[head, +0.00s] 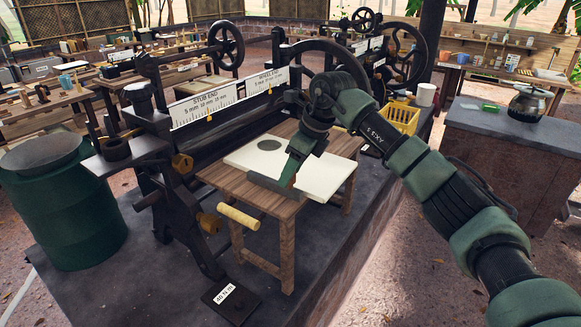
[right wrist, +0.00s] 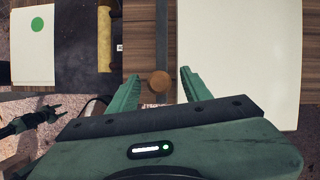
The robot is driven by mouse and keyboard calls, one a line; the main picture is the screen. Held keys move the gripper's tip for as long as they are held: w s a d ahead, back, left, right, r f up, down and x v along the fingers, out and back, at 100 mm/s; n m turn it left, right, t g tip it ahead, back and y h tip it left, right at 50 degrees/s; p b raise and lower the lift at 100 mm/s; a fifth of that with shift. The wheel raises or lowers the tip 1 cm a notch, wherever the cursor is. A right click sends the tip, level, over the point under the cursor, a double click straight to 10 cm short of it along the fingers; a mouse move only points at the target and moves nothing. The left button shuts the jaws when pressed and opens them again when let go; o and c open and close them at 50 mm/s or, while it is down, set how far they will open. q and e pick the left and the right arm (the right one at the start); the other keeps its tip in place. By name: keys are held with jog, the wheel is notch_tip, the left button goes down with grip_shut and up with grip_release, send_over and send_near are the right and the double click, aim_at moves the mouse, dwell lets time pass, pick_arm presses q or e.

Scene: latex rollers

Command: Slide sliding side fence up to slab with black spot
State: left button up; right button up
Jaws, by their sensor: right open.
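The white slab (head: 325,177) lies on a small wooden table in front of the roller machine. A dark round spot (head: 270,145) shows on its far part. In the right wrist view, the slab (right wrist: 238,60) fills the right side. A thin dark strip, the side fence (right wrist: 162,35), runs along its left edge with a narrow gap of wood between. A round wooden knob (right wrist: 159,82) sits at the fence's near end. My right gripper (right wrist: 160,78) is open, a finger on each side of the knob, apparently apart from it. My left gripper (right wrist: 48,115) is small and dark at lower left.
The roller machine (head: 215,115) with ruler plates stands directly behind the table. A yellow handle (head: 238,217) juts out at the table's front left. A green barrel (head: 60,220) stands at left. Another slab with a green spot (right wrist: 38,25) shows in the right wrist view.

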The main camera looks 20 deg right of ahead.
jog(key=shift+a+f, duration=0.15)
jog(key=shift+f, duration=0.2)
grip_shut()
jog(key=shift+w, duration=0.1)
dwell(1.1)
